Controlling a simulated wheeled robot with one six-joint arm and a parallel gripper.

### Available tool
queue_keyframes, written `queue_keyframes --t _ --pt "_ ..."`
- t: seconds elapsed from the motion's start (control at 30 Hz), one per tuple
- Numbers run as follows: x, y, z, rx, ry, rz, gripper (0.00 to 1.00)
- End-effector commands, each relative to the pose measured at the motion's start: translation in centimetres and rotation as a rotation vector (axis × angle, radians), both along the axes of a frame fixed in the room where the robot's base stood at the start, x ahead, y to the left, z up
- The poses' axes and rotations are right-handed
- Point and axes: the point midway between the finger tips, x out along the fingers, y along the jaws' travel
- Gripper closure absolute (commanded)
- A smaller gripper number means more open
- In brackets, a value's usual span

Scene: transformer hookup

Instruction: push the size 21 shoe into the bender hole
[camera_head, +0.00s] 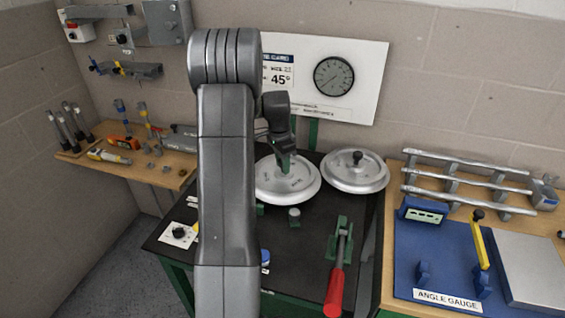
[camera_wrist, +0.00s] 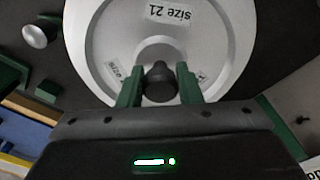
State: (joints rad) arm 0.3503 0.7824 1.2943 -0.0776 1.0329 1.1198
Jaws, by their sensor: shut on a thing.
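The size 21 shoe (camera_head: 283,187) is a pale grey disc on the dark bender table (camera_head: 215,257), below my gripper. In the wrist view the shoe (camera_wrist: 105,42) fills the upper middle, and its "size 21" label reads upside down. My gripper (camera_wrist: 160,88) has its two green fingers on either side of the shoe's dark knob (camera_wrist: 160,75), shut on it. In the head view my gripper (camera_head: 286,166) reaches down onto the middle of the shoe. The bender hole is not visible; the shoe may cover it. I cannot tell whether the shoe is seated or slightly raised.
A second grey disc (camera_head: 354,178) with a dark knob lies just right of the shoe. A red-handled lever (camera_head: 337,275) and a small grey post (camera_head: 294,216) stand in front. A bench with a blue angle gauge (camera_head: 437,262) is at right, a wooden tool shelf (camera_head: 143,171) at left.

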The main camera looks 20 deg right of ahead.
Motion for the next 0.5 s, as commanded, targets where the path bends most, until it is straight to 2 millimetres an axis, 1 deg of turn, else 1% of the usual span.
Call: queue_keyframes --t 0.5 --pt "0.03 -0.02 -1.05 -0.001 -0.001 0.0 1.0"
